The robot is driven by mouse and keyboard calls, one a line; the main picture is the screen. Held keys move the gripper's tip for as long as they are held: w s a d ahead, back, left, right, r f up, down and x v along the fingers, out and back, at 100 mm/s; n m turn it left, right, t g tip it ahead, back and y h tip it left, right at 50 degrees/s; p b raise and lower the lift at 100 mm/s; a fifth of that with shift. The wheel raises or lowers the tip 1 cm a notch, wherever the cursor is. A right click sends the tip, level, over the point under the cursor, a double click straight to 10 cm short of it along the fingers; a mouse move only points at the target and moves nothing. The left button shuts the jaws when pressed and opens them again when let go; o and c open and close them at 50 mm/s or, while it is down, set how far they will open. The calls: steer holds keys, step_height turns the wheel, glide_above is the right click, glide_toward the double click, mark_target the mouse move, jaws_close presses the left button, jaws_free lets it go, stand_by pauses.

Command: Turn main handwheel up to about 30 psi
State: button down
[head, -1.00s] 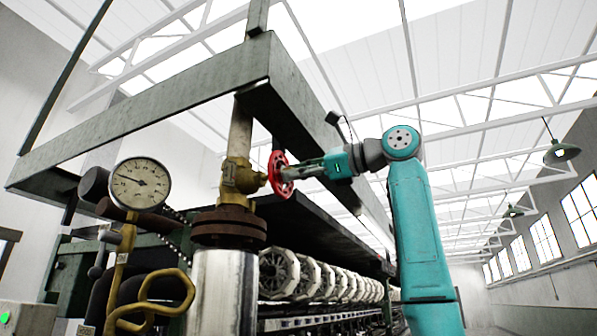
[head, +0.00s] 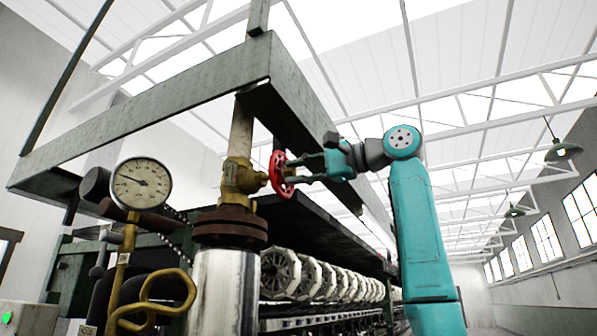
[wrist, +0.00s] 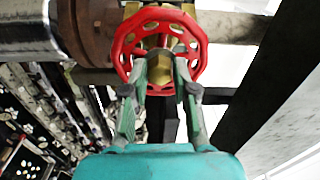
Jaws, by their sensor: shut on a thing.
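The red handwheel (head: 275,168) sits on the brass valve (head: 240,177). Its spoked rim faces my wrist camera (wrist: 158,13). My gripper (head: 289,171) reaches it from the right, its two fingers one above the other in the head view. In the wrist view my gripper (wrist: 160,73) has its fingertips at the wheel, either side of the hub, shut on it. The exact contact is partly hidden. The round gauge (head: 141,184) stands left of the valve, its needle pointing left and slightly up. Its numbers are too small to read surely.
A green steel frame beam (head: 140,105) runs above the valve and wheel. Below are a rusty flange (head: 230,228), a shiny pipe (head: 222,290) and a yellow bent pipe (head: 150,308). A row of white reels (head: 310,275) extends back. Open space lies to the right.

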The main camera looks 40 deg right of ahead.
steer(key=n, duration=0.4)
steer(key=shift+f+n, duration=0.1)
steer(key=shift+n, duration=0.2)
steer(key=n, duration=0.3)
steer(key=shift+n, duration=0.3)
steer(key=c, duration=1)
jaws_free()
steer(key=shift+c, duration=0.2)
steer(key=v, duration=0.7)
